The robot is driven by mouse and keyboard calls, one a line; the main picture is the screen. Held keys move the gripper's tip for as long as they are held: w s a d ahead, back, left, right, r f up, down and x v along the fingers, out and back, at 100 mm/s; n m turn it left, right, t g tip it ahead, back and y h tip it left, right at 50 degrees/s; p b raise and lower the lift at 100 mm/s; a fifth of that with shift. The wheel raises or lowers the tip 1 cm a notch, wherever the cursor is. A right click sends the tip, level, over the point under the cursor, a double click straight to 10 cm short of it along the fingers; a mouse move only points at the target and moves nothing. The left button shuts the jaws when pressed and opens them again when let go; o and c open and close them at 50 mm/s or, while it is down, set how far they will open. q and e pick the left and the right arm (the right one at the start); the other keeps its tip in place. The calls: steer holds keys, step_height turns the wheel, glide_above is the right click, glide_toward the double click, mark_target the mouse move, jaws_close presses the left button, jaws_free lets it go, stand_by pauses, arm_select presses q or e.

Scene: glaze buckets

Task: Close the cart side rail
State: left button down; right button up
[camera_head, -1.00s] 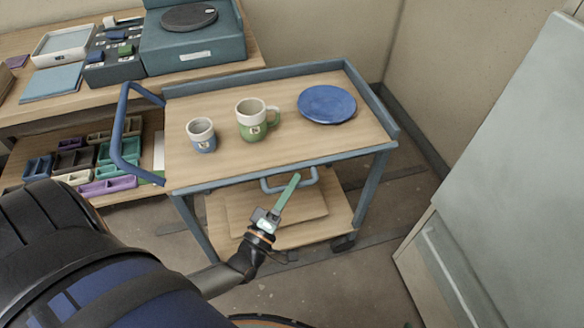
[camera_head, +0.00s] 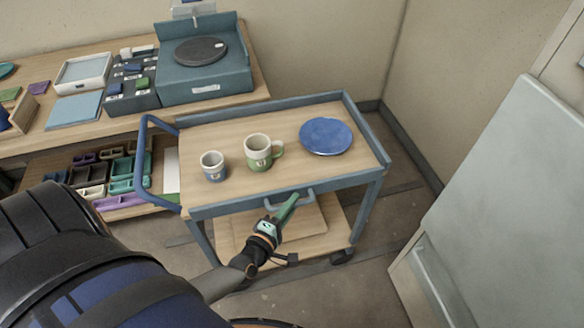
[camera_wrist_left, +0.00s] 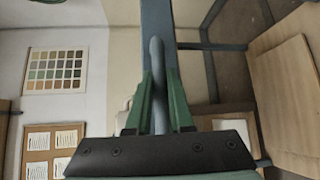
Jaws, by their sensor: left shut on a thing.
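The cart (camera_head: 225,135) has a wooden top with a blue-grey rim. Its side rail (camera_head: 235,205) runs along the near long edge, with a blue-grey loop handle (camera_head: 311,197) on its outer face. My left gripper (camera_head: 291,202), with green fingers, is shut on this handle at the front of the cart. In the left wrist view, the handle bar (camera_wrist_left: 158,75) lies between the two fingers, with the rail (camera_wrist_left: 157,22) beyond. I cannot tell the rail's exact tilt. My right gripper is not in view.
On the cart top stand a white-and-blue mug (camera_head: 213,168), a white-and-green mug (camera_head: 258,153) and a blue plate (camera_head: 326,136). A blue push handle (camera_head: 143,165) is at the cart's left end. A workbench (camera_head: 50,130) stands behind; a pale cabinet (camera_head: 510,200) is at right.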

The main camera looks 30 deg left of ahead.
arm_select(q)
steer(key=shift+r, duration=0.1)
steer(key=c, duration=0.8)
jaws_free()
steer(key=s+r, duration=0.1)
steer(key=s, duration=1.1)
steer(key=shift+s+d+r+b, duration=0.15)
steer(key=shift+d+r+b, duration=0.15)
steer(key=shift+d+b, duration=0.1)
steer(key=shift+d, duration=0.1)
steer(key=d+f+m+g+h, duration=0.1)
steer(key=d+f+m+g, duration=0.2)
steer(key=m, duration=0.8)
steer(key=s+d+f+m+g+h, duration=0.1)
steer(key=d+f+m+g+h, duration=0.1)
steer(key=m, duration=0.9)
steer(key=d+f+g, duration=0.1)
steer(key=d+g, duration=0.1)
steer(key=d, duration=0.1)
steer(key=shift+s+d+f+h, duration=0.25)
steer(key=shift+d+h, duration=0.05)
